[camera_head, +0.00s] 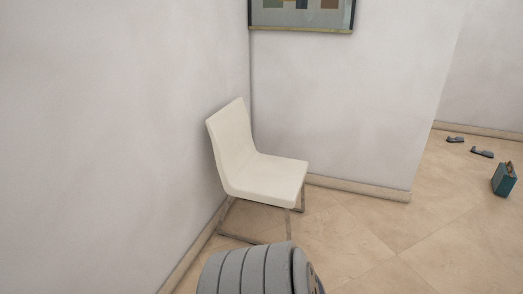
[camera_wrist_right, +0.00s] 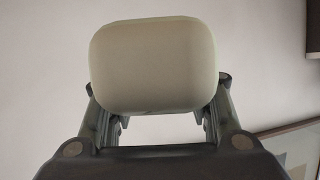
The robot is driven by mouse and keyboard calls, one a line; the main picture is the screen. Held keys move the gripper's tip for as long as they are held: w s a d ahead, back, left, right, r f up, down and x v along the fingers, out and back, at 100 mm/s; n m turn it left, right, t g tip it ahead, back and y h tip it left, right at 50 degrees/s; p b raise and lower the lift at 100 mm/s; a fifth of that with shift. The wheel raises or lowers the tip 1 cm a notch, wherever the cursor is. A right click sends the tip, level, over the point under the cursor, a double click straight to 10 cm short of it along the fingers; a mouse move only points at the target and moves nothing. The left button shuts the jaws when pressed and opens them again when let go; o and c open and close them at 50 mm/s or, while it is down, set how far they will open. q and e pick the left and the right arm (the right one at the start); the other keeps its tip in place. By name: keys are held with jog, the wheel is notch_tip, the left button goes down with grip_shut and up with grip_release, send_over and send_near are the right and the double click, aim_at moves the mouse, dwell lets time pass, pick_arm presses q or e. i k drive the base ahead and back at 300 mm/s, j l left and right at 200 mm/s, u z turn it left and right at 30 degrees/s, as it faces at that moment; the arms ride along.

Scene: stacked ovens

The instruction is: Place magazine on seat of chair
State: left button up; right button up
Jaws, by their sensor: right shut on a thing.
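The cream chair (camera_head: 247,165) stands in the corner against the wall in the head view, with an empty seat (camera_head: 268,180) and metal legs. In the right wrist view, my right gripper (camera_wrist_right: 156,90) has its fingers on either side of a pale, rounded flat item, which appears to be the magazine (camera_wrist_right: 153,62). No print shows on it. It is held between the fingers, off the chair. The right gripper does not show in the head view. My left gripper is in no view.
A grey ribbed part of mine is at the bottom of the head view. The tiled floor (camera_head: 350,225) is clear right of the chair. A teal case (camera_head: 503,179) and two small grey objects (camera_head: 482,153) lie farther right. A framed picture (camera_head: 300,15) hangs above.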

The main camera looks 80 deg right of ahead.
aim_at(273, 172)
jog(key=l+z, duration=0.3)
jog(key=z, duration=0.15)
jog(key=l+z, duration=0.25)
jog(key=z, duration=0.2)
jog(key=i+l+z, duration=0.1)
jog(key=l+z, duration=0.2)
jog(key=z, duration=0.15)
jog(key=i+l+z, duration=0.1)
jog(key=i+l, duration=0.15)
jog(key=l, duration=0.25)
jog(key=i+l+z, duration=0.1)
jog(key=i+l, duration=0.15)
jog(key=l, duration=0.25)
jog(key=i+l+z, duration=0.1)
jog(key=i+l, duration=0.15)
jog(key=l, duration=0.2)
jog(key=i+l+z, duration=0.15)
jog(key=i+l, duration=0.15)
jog(key=l, duration=0.1)
